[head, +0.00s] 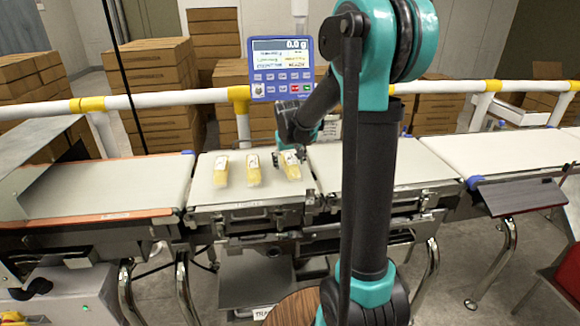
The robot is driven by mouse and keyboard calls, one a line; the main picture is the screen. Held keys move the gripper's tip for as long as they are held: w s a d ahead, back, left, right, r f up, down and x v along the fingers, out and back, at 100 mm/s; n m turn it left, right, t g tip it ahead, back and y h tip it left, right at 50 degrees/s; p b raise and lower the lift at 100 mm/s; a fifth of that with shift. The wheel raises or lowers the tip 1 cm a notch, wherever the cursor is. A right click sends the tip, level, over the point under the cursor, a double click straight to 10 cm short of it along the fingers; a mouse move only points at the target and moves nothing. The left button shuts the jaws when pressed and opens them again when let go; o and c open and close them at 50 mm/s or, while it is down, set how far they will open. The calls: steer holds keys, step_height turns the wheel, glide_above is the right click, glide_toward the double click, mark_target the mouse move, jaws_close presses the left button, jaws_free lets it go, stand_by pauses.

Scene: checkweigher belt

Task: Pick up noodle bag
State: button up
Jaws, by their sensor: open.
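Three small yellow noodle bags with white tops lie in a row on the middle belt section (205,195). They are the left bag (221,171), the middle bag (253,169) and the right bag (291,168). My gripper (293,154) is open at the far end of the right bag and overlaps it in the picture. I cannot tell whether the fingers touch the bag. My arm crosses the view just to the right and hides part of the belt there.
A blue scale display (281,72) reading 0.0 g stands behind the belt. A white and yellow rail (205,97) runs behind it, with stacked cartons (158,85) beyond. Belt sections at left (110,185) and right (490,150) are empty.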

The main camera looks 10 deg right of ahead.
steer(key=shift+w+f, duration=0.1)
steer(key=shift+f, duration=0.15)
steer(key=shift+c, duration=0.3)
steer(key=c, duration=1.4)
steer(key=shift+r, duration=0.2)
